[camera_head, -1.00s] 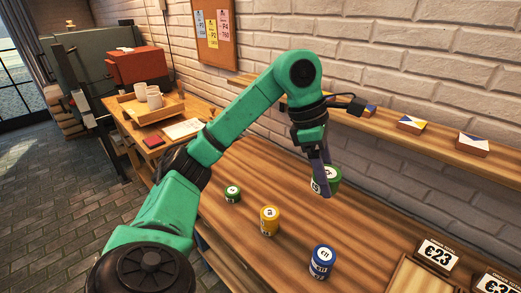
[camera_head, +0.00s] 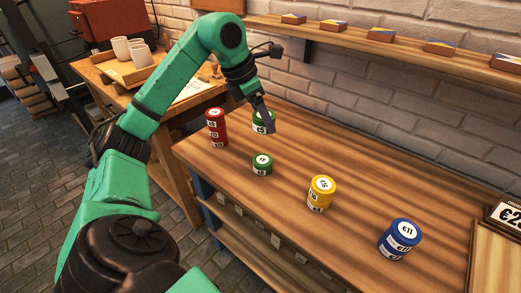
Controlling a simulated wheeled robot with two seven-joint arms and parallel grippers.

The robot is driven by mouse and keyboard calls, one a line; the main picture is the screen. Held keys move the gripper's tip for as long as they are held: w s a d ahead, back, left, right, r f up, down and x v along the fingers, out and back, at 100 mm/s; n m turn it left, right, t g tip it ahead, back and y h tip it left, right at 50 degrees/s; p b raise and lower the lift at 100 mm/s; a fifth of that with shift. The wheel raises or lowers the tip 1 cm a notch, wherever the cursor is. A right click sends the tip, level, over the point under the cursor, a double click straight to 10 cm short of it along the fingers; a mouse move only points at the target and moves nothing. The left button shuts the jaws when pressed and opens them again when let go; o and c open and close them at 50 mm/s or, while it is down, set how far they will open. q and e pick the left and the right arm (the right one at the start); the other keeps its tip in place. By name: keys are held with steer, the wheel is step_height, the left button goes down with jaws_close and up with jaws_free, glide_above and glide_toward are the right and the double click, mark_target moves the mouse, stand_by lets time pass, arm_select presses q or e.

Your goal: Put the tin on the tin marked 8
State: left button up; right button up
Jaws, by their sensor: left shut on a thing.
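My left gripper (camera_head: 268,127) comes down from above at the back of the bench and is shut on a green tin (camera_head: 258,123). I cannot tell whether that tin touches the bench. A lone green tin (camera_head: 262,165) stands nearer to me on the bench. A red stack of tins (camera_head: 216,131) stands just left of the held tin. A yellow stack (camera_head: 320,196) and a blue stack (camera_head: 400,242) stand to the right, towards the front edge. The price labels are too small to read surely, so I cannot tell which is the 8. My right gripper is out of view.
The wooden bench top (camera_head: 340,150) is clear between the stacks and the brick wall. A wall shelf (camera_head: 345,33) holds several small boxes. A side table with a tray of cups (camera_head: 122,48) stands at the back left. A price sign (camera_head: 505,214) is at the right.

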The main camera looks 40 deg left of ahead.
arm_select(q)
steer(key=b, duration=0.3)
glide_toward(266, 158)
steer(key=x, duration=0.5)
steer(key=shift+w+d, duration=0.25)
steer(key=shift+f, duration=0.4)
steer(key=shift+a, duration=0.1)
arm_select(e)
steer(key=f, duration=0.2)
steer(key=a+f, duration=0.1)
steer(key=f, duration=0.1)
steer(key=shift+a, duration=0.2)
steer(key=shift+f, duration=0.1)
arm_select(q)
steer(key=shift+f, duration=0.2)
steer(key=o, duration=1.5)
steer(key=shift+r, duration=0.1)
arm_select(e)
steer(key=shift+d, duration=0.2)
